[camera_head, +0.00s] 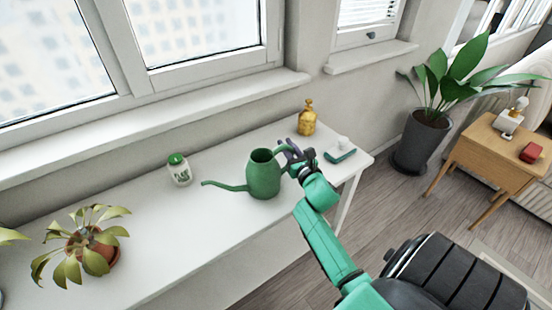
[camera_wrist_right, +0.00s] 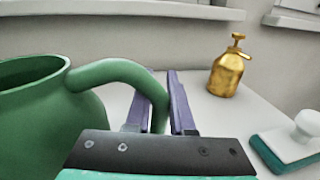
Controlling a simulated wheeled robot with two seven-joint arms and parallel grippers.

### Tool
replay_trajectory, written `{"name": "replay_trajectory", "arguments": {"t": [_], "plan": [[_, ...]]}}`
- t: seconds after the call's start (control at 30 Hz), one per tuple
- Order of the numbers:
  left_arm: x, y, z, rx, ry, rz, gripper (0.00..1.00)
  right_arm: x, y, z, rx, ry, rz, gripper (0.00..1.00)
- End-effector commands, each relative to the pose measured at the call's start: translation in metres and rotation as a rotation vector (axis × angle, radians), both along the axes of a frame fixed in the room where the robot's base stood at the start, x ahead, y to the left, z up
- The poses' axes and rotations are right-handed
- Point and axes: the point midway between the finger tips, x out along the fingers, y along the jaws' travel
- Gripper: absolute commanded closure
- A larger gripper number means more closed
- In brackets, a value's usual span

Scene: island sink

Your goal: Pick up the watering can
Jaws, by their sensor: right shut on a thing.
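The green watering can (camera_head: 263,176) stands upright on the white table, its spout pointing left in the head view. In the right wrist view the can's body (camera_wrist_right: 40,125) fills the left side, and its curved handle runs down between my gripper's fingers. My right gripper (camera_head: 292,152) is at the can's handle side, with its purple fingers (camera_wrist_right: 163,105) shut on the handle. The handle's lower part is hidden behind the gripper. I cannot tell whether the can's base touches the table. My left gripper is not in view.
A gold spray bottle (camera_head: 306,120) and a teal-and-white brush (camera_head: 341,154) stand near my right gripper. A white bottle with a green cap (camera_head: 179,170) is left of the can. A potted plant (camera_head: 98,255) is at the table's left. The window wall is behind.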

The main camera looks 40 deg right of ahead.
Motion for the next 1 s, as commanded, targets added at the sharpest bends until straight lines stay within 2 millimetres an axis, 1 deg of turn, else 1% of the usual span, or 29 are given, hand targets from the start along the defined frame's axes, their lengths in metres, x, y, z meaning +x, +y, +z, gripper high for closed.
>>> {"name": "replay_trajectory", "arguments": {"t": [0.17,0.37,0.57,1.0], "plan": [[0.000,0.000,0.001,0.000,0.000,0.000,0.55,0.000,0.000,0.006,-0.002,0.000,0.001,1.00],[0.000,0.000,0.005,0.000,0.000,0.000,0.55,0.000,0.000,0.025,-0.004,-0.002,0.002,1.00],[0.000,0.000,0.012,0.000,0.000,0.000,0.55,0.000,0.000,0.054,-0.006,-0.002,0.003,1.00],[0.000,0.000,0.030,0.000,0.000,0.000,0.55,0.000,0.000,0.131,-0.006,-0.002,0.003,1.00]]}}
